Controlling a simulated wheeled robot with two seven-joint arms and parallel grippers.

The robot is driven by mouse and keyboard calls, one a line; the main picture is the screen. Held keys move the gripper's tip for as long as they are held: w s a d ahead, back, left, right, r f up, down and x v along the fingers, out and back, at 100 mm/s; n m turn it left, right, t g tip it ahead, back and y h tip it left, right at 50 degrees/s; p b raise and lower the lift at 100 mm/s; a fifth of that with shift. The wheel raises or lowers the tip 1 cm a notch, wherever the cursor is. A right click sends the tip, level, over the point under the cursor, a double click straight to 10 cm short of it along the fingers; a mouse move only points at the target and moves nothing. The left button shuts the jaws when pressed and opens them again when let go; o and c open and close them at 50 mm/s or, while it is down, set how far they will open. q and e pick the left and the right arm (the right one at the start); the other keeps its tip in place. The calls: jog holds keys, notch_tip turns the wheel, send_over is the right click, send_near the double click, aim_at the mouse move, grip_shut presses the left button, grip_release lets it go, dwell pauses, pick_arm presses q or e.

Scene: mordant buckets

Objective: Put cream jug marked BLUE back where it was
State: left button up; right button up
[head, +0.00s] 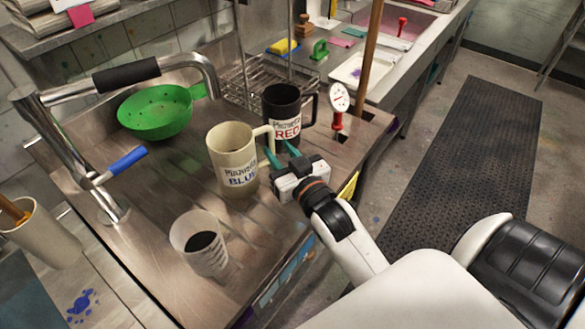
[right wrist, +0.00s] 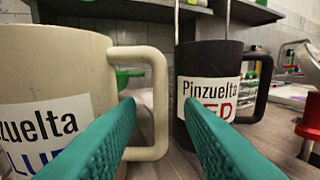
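The cream jug marked BLUE (head: 226,146) stands upright on the steel worktop in the head view. Its handle points right, toward the black jug. In the right wrist view the cream jug (right wrist: 55,70) fills the left side, and its handle shows between my fingers. My right gripper (head: 277,147) is open, with teal fingers pointing at the handle from the front right. The fingers are apart in the right wrist view (right wrist: 160,102) and do not grip the handle. The black jug marked RED (head: 280,101) stands just behind and right. My left gripper is not in view.
A measuring cup with dark liquid (head: 190,229) stands in front of the cream jug. A green colander (head: 155,112) and a chrome tap (head: 60,135) are at left. A wire rack (head: 262,80) is behind. A red-based dial gauge (head: 339,100) stands right of the black jug.

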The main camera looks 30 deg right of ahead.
jog(key=s, duration=0.6)
jog(key=shift+a+b, duration=0.2)
jog(key=shift+b, duration=0.15)
dwell(1.0)
